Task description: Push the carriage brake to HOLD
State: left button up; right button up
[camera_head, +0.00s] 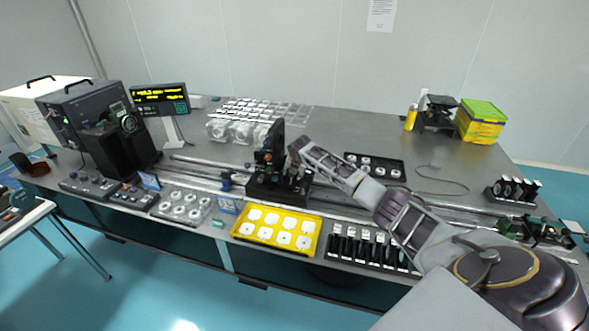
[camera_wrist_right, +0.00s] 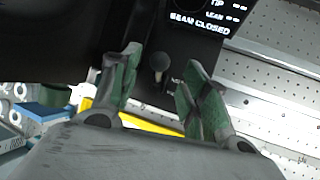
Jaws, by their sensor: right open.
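The black carriage (camera_head: 270,190) sits on the long rail in the middle of the table in the head view, with a dark upright part on it. In the right wrist view, a short lever with a rounded grey knob (camera_wrist_right: 157,63) stands on a black panel (camera_wrist_right: 205,45) lettered "TIP", "LEAN" and "BEAM CLOSED". More lettering beside the lever is partly hidden by a finger. My right gripper (camera_wrist_right: 161,66) is open, its green-padded fingers on either side of the knob, with nothing visibly gripped. I cannot tell whether they touch it. My left gripper is not in view.
A yellow tray (camera_head: 239,230) of white parts lies in front of the carriage, beside a black rack (camera_head: 372,250). Control boxes (camera_head: 88,187) and a display (camera_head: 160,97) stand at left. Clear sample boxes (camera_head: 240,131) lie behind the rail. My right arm crosses the table's right half.

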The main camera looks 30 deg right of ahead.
jog(key=shift+v, duration=1.75)
jog(key=shift+a+f, duration=0.1)
